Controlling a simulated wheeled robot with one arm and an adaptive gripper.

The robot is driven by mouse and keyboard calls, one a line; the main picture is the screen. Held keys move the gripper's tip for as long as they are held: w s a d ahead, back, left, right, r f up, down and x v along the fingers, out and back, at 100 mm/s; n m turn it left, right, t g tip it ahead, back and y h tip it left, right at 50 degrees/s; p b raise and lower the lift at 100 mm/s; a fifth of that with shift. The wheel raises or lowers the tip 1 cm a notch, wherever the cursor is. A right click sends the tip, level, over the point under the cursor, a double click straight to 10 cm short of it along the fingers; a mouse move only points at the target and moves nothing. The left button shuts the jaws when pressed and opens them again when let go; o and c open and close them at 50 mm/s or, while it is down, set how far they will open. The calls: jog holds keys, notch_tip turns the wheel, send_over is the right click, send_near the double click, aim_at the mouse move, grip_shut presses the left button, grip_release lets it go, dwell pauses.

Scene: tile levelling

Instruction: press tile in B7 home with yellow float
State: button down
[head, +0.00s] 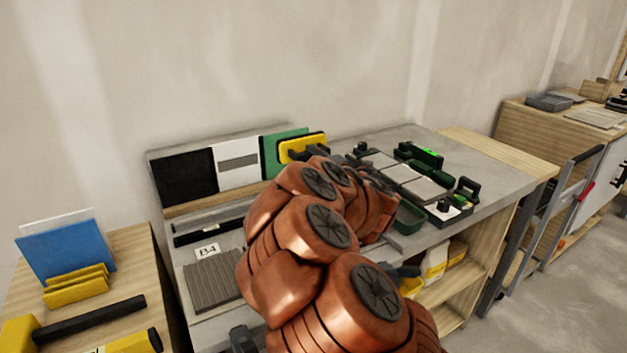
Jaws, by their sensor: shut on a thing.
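The yellow float (303,143) is upright in front of a green panel at the back of the grey worktop. Its dark handle side faces me. My gripper (319,154) is mostly hidden behind my copper arm; its dark end is at the float's handle and is shut on it. Several grey tiles (425,189) lie in the layout on the worktop right of my arm. I cannot read a B7 label or tell which tile is in B7. My arm covers the near left part of the layout.
Dark green clamp-like blocks (427,154) and a green tray (408,220) stand around the tiles. A ribbed grey tile (212,281) lies by a B4 card (208,250). A black panel (187,175) leans at the back. The worktop's far right (480,165) is clear.

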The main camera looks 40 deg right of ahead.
notch_tip(320, 180, down, 4)
jog(key=b, duration=0.2)
jog(key=shift+r+b, duration=0.1)
jog(key=shift+b, duration=0.2)
jog(key=shift+w, duration=0.15)
jog(key=shift+w+d+f+b, duration=0.1)
jog(key=shift+w+f+b, duration=0.2)
jog(key=shift+w+f, duration=0.45)
jog(key=shift+w+d+f+b, duration=0.1)
jog(key=shift+w+f+b, duration=0.25)
jog(key=shift+w, duration=0.55)
jog(key=shift+w+f, duration=0.35)
jog(key=shift+w, duration=0.3)
jog(key=shift+w+d, duration=0.15)
jog(key=shift+w, duration=1.3)
jog(key=shift+w+r, duration=0.1)
jog(key=shift+w, duration=0.75)
jog(key=shift+s+a+b, duration=0.15)
jog(key=shift+s+b, duration=0.15)
jog(key=shift+s, duration=1.5)
jog(key=shift+s+a+b, duration=0.1)
jog(key=shift+s+b, duration=0.15)
jog(key=shift+s, duration=1.5)
